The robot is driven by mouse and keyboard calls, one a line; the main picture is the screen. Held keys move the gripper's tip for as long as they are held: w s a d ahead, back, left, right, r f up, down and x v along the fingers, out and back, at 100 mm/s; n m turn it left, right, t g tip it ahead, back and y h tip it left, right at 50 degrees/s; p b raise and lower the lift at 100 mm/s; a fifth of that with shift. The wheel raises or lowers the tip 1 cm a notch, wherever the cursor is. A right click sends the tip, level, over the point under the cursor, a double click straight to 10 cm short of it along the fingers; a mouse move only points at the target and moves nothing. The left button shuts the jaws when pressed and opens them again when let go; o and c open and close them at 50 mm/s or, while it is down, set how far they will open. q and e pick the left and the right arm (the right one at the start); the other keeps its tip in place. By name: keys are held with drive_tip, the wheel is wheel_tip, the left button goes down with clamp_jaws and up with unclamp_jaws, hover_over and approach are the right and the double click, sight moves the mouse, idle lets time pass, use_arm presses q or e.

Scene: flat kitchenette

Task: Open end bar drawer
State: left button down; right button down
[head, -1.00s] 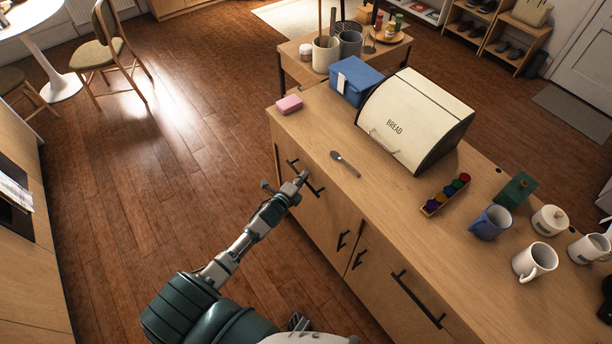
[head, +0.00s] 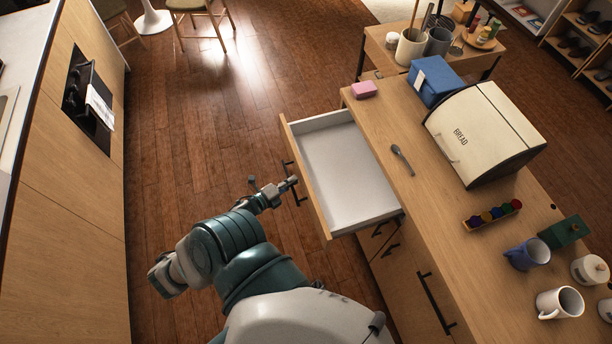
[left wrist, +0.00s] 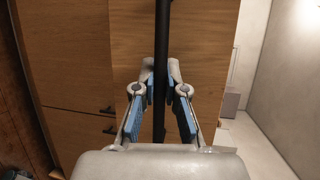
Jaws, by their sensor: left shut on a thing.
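The end bar drawer (head: 349,172) is pulled out from the wooden counter in the head view, and its white inside looks empty. Its black bar handle (head: 297,186) is on the front panel. My left gripper (head: 291,183) is shut on this handle. In the left wrist view, the black handle (left wrist: 161,60) runs between the blue-padded fingers of the gripper (left wrist: 161,98), with the wooden drawer front behind it. My right gripper is in neither view.
On the counter are a pink sponge (head: 364,89), a blue box (head: 434,80), a bread bin (head: 485,133), a spoon (head: 402,158) and mugs (head: 560,303). Cabinets with an oven (head: 90,100) line the left side. Bare floor (head: 190,150) lies between.

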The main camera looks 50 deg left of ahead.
use_arm(q)
drive_tip(key=shift+s+a, duration=0.35)
drive_tip(key=shift+s, duration=0.45)
drive_tip(key=c, duration=1.2)
unclamp_jaws()
drive_tip(key=shift+w+f, duration=0.1)
drive_tip(key=shift+a, duration=0.1)
drive_tip(key=s+r, duration=0.2)
drive_tip(key=s, duration=1)
